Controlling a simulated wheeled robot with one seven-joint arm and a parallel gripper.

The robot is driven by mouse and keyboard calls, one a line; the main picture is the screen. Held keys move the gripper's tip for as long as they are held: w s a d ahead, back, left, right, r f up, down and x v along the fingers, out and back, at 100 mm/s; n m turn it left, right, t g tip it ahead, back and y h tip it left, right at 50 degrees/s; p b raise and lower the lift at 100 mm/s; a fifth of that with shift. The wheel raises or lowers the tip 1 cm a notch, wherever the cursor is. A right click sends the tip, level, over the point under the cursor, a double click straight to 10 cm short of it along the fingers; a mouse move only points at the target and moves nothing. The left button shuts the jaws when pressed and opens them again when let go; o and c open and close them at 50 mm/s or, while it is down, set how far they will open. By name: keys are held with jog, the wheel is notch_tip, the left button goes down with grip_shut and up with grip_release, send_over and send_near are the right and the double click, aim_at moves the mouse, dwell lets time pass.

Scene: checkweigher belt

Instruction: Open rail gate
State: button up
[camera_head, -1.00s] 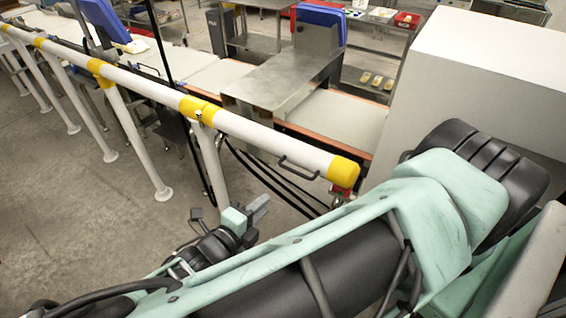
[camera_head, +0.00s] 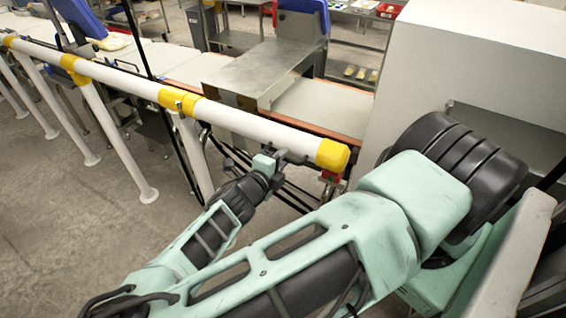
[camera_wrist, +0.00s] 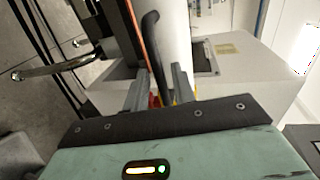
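The rail gate (camera_head: 255,125) is the white rail section between a yellow collar (camera_head: 180,101) and a yellow end cap (camera_head: 333,154). It lies in line with the rest of the rail. A dark bar handle runs along its side, mostly hidden by my gripper in the head view. In the wrist view the handle (camera_wrist: 152,45) runs down between my two fingers, beside the white rail (camera_wrist: 177,35). My gripper (camera_wrist: 161,72) is open around the handle, with gaps visible beside it. My gripper (camera_head: 283,156) also shows at the rail's near side. A red part (camera_head: 328,178) sits below the end cap.
Behind the rail are a conveyor belt (camera_head: 325,108) with an orange edge and a metal guard (camera_head: 250,75). A large white cabinet (camera_head: 460,60) stands at the right. Rail posts (camera_head: 115,145) stand at the left, with open floor in front.

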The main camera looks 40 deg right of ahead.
jog(key=shift+w+d+f, duration=0.1)
jog(key=shift+w+d, duration=0.1)
jog(key=shift+d, duration=0.4)
grip_shut()
jog(key=shift+a, duration=0.15)
